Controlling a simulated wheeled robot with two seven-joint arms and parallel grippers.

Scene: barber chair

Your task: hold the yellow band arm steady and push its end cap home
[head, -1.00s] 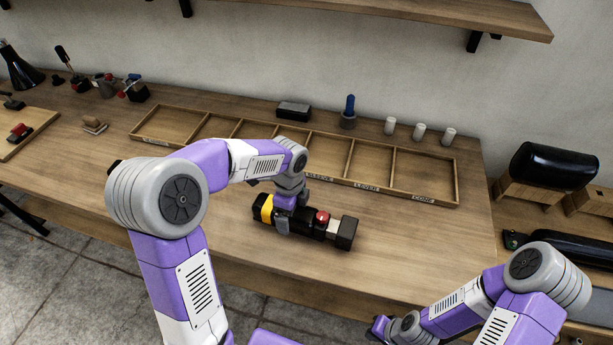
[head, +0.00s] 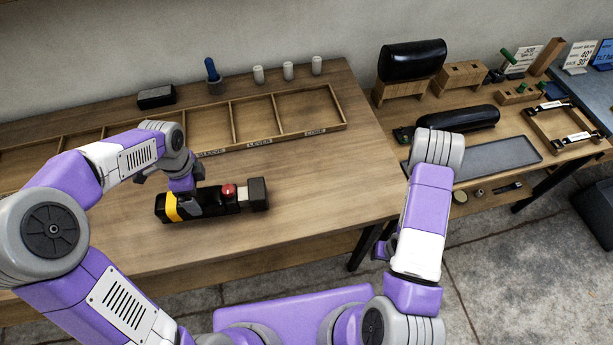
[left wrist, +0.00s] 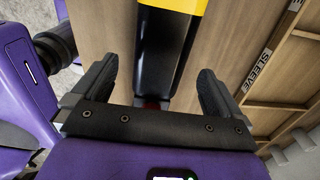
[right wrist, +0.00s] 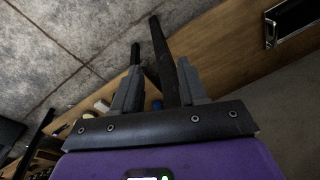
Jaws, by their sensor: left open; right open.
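The yellow band arm (head: 210,204) is a black bar lying on the table with a yellow band (head: 172,207) near its left end and a red knob (head: 229,190) on top. Its dark, blocky end cap (head: 258,193) is at the right end; I cannot tell whether it sits flush. My left gripper (head: 186,207) is over the bar beside the band. In the left wrist view its open fingers (left wrist: 157,90) stand either side of the black bar, with gaps showing. My right gripper (right wrist: 160,88) is open, with nothing held, away from the bar near the table's right end.
A compartment tray (head: 290,135) lies behind the bar. A dark block (head: 156,97), a blue-handled tool (head: 211,70) and white cylinders stand behind it. A side bench holds black cushions (head: 412,60) and a grey tray (head: 500,160). The table is clear right of the cap.

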